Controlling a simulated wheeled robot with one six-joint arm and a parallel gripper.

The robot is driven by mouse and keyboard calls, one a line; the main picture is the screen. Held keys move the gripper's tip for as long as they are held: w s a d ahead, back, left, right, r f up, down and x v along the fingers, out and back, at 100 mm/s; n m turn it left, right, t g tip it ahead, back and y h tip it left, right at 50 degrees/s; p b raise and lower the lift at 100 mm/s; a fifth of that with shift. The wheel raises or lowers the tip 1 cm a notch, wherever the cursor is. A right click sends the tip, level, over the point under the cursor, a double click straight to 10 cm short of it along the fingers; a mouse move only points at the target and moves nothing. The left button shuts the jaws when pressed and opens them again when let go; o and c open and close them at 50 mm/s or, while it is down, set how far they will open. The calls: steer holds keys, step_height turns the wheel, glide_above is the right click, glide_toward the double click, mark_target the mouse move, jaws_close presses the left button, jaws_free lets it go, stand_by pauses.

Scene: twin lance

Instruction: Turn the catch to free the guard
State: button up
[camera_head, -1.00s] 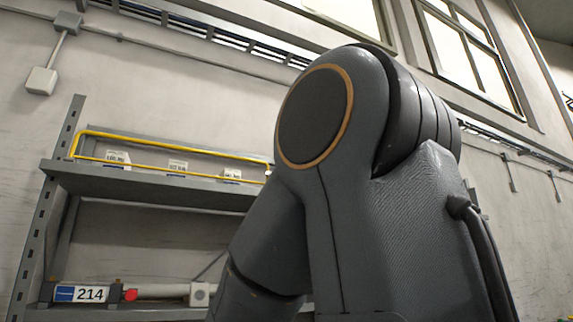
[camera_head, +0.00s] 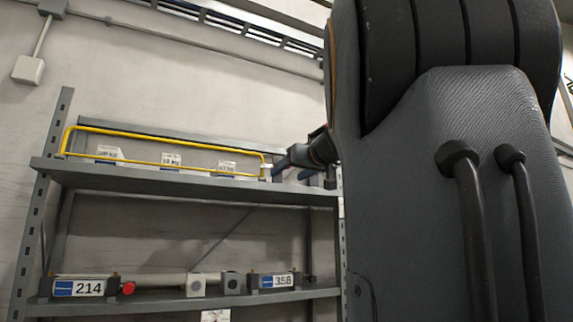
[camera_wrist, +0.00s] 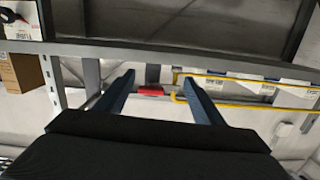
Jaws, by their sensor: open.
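The yellow guard (camera_head: 165,139) is a long bar frame along the front of the upper shelf. It also shows in the wrist view (camera_wrist: 250,80). A small red piece (camera_wrist: 150,91), which looks like the catch, sits near the guard's end. In the wrist view it lies between my gripper's two fingers (camera_wrist: 158,82), apart from both as far as I can see. In the head view my gripper (camera_head: 294,170) is at the right end of the guard, and I cannot make out the catch there. My gripper is open and holds nothing.
The grey upper shelf (camera_head: 110,180) bears small white labelled blocks (camera_head: 171,160) behind the guard. On the lower shelf (camera_head: 160,303) are units marked 214 (camera_head: 88,288) and 358 (camera_head: 279,281). The wrist view shows a cardboard box (camera_wrist: 30,85). My arm hides the right of the head view.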

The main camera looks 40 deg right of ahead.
step_height(320, 180, up, 4)
steer(key=s+r, duration=0.1)
steer(key=s, duration=0.1)
steer(key=d+p+x, duration=0.1)
steer(key=p+x, duration=0.3)
steer(key=x, duration=0.4)
steer(key=shift+r+t+h, duration=0.2)
steer(key=shift+t+h, duration=0.2)
steer(key=c, duration=1)
steer(key=shift+c, duration=0.2)
